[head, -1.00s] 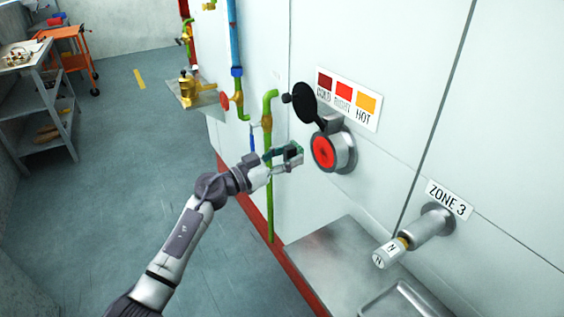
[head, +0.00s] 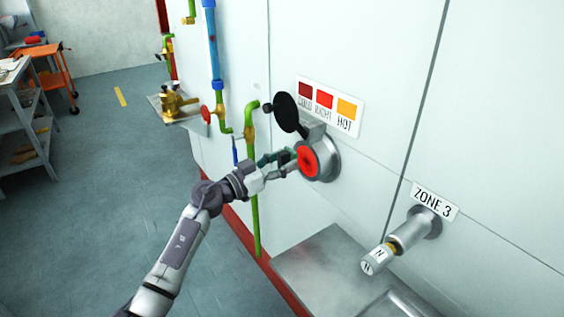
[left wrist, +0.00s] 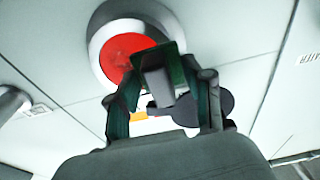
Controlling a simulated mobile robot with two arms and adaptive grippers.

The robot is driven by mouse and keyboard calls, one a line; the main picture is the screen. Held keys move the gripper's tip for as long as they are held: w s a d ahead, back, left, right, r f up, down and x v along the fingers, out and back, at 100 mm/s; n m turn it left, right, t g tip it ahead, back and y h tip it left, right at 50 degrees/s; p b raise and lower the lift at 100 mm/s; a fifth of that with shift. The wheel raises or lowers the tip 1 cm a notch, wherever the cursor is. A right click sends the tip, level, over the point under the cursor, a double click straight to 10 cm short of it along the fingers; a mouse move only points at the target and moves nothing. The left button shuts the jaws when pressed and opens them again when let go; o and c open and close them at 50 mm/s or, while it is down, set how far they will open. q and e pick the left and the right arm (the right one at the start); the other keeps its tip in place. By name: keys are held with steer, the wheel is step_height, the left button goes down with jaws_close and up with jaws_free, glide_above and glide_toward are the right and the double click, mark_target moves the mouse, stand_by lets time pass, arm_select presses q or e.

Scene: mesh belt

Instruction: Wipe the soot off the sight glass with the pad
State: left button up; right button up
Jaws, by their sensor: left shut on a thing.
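The sight glass (head: 308,161) is a round red disc in a thick metal ring on the pale wall. It also shows in the left wrist view (left wrist: 115,57), partly covered by what I hold. Its visible part looks mostly red; how much soot is on it I cannot tell. My right gripper is not in view.
A metal ledge (head: 320,262) juts out below, with a capped pipe (head: 402,240) to the right.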

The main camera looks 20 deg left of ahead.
mark_target(315, 165)
arm_select(q)
steer(key=shift+x, duration=0.9)
steer(key=s+d+p, duration=0.1)
steer(key=p, duration=0.1)
steer(key=s+d+p, duration=0.1)
steer(key=p, duration=0.2)
steer(key=shift+s+d, duration=0.1)
steer(key=shift+d, duration=0.2)
steer(key=s+d+p, duration=0.1)
steer(key=d+p, duration=0.1)
steer(key=shift+s+p, duration=0.15)
steer(key=shift+p, duration=0.2)
steer(key=shift+s+d+p, duration=0.3)
steer(key=shift+d+p, duration=0.05)
steer(key=shift+d, duration=0.1)
steer(key=shift+p, duration=0.35)
steer(key=shift+w+a+f+b, duration=0.1)
steer(key=shift+w+a+b, duration=0.05)
steer(key=shift+w+a, duration=0.65)
steer(key=shift+w+a+r+b, duration=0.1)
steer(key=shift+w+a+b, duration=0.1)
steer(key=shift+w+a, duration=0.65)
steer(key=shift+w+a+f+b, duration=0.15)
steer(key=shift+w+a, duration=0.3)
steer(key=shift+a, duration=0.65)
